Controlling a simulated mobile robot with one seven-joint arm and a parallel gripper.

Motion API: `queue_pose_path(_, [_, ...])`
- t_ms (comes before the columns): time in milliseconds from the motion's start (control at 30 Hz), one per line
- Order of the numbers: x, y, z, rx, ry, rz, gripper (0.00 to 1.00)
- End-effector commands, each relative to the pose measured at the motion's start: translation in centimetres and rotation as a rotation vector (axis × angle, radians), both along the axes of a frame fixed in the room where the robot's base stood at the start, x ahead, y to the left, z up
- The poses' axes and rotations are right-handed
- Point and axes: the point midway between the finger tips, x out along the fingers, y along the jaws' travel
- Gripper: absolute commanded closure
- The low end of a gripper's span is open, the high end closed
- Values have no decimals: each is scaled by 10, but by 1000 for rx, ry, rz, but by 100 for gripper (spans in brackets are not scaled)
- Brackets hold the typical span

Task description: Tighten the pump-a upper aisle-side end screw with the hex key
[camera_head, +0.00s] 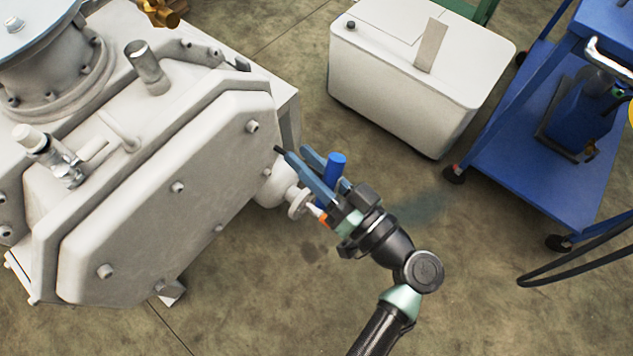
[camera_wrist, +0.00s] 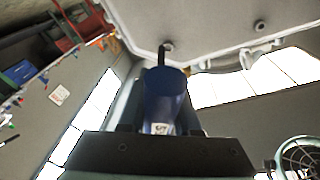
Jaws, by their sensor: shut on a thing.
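Pump-a (camera_head: 160,200) is the large off-white housing at the left of the head view, its flat end cover carrying several screws along its rim. One end screw (camera_head: 253,126) sits at the cover's upper right corner; I cannot tell for certain whether it is the named one. My gripper (camera_head: 312,163) is shut on the blue-handled hex key (camera_head: 335,168), right of the cover. The key's dark tip (camera_head: 279,149) points at the cover, below and right of that screw, and looks apart from it. In the wrist view, the blue handle (camera_wrist: 165,98) hides part of the cover; a screw (camera_wrist: 168,46) shows near the key's dark shaft.
A pipe stub with a flange (camera_head: 298,202) juts from the pump just left of my gripper. A white box (camera_head: 400,85) stands behind on the floor, and a blue cart (camera_head: 540,170) is at the right. Open floor lies between them.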

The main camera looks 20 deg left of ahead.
Motion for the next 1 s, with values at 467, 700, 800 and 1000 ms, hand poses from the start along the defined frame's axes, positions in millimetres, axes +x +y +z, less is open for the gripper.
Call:
queue_pose_path(467, [-7,-17,11,127,-44,4,100])
queue_pose_path(700, [-7,-17,11,124,-45,4,100])
queue_pose_path(800, [-7,-17,9,121,-55,4,100])
queue_pose_path(1000, [-7,-17,7,104,-105,6,100])
